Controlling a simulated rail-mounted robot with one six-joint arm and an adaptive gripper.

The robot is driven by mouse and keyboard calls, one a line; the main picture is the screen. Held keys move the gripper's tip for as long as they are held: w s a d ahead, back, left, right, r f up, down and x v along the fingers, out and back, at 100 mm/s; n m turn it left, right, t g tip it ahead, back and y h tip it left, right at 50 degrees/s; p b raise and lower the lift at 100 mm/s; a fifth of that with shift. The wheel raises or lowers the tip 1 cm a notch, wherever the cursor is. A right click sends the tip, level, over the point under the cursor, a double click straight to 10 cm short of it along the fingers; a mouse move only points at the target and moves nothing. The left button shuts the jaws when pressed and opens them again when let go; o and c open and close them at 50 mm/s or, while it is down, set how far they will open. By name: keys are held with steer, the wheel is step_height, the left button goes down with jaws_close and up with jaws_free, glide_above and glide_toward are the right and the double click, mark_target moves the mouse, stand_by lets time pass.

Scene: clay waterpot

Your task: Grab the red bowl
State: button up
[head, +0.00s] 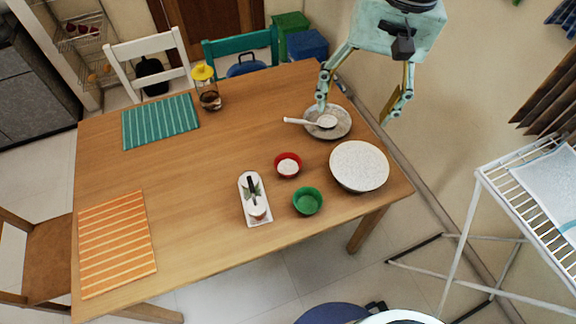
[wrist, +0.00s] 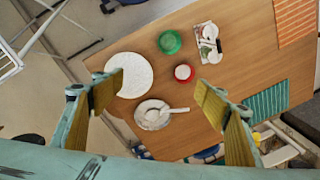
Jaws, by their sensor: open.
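The red bowl (head: 288,164) stands on the wooden table, with something whitish inside it. It sits between the green bowl and the speckled plate with a ladle. In the wrist view the red bowl (wrist: 184,72) lies ahead of my gripper, between the fingers and a little above their tips. My gripper (head: 362,108) is open and empty, above the far right edge of the table, well apart from the red bowl. Both fingers (wrist: 151,95) show spread wide in the wrist view.
A green bowl (head: 307,201), a white speckled plate (head: 359,166) and a long dish (head: 245,184) are near the red bowl. A grey plate (head: 343,129) holds a white ladle (head: 301,121). A yellow-topped jar (head: 209,97) stands farther left. The table's middle (head: 210,155) is clear.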

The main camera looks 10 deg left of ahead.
steer(key=w+a+f+m, duration=0.5)
steer(key=a+f, duration=0.3)
steer(key=f, duration=0.2)
steer(key=m+h+b, duration=0.1)
steer(key=m+b, duration=0.1)
steer(key=m, duration=0.4)
glide_above(288, 169)
step_height(288, 169, down, 12)
steer(key=shift+f, duration=0.1)
steer(key=shift+f+b, duration=0.5)
steer(key=shift+f, duration=3.75)
steer(key=shift+f+b, duration=0.65)
steer(key=shift+f, duration=1.95)
steer(key=shift+c, duration=0.2)
steer(key=c, duration=0.8)
